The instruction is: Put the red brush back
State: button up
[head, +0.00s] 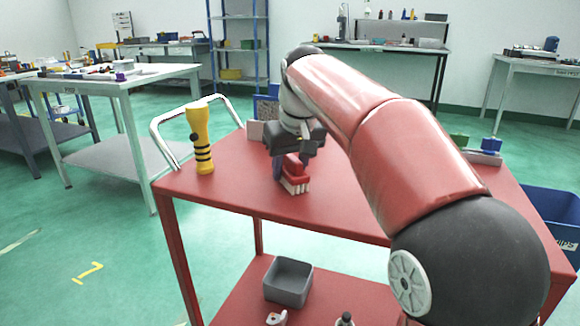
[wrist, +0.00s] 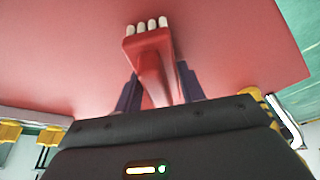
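The red brush (head: 296,172) has pale bristles and is at the red cart's top (head: 237,188), bristles down. I cannot tell whether the bristles touch the surface. My gripper (head: 288,160) is over it, with the dark fingers on either side of its red handle. In the wrist view the brush (wrist: 150,50) extends away from my gripper (wrist: 160,88), its bristles at the far end. The fingers appear to press the handle from both sides. My gripper hides part of the handle in the head view.
A yellow flashlight (head: 201,140) stands upright at the cart's left, beside a white rail handle (head: 168,122). A grey bin (head: 288,282) is on the lower shelf. A blue crate (head: 553,208) stands at the right. The cart top's front left is clear.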

jog(key=o, duration=0.3)
jog(key=shift+o, duration=0.2)
jog(key=shift+r, duration=0.1)
jog(key=p+v, duration=0.3)
jog(key=v, duration=0.9)
jog(key=shift+r, duration=0.1)
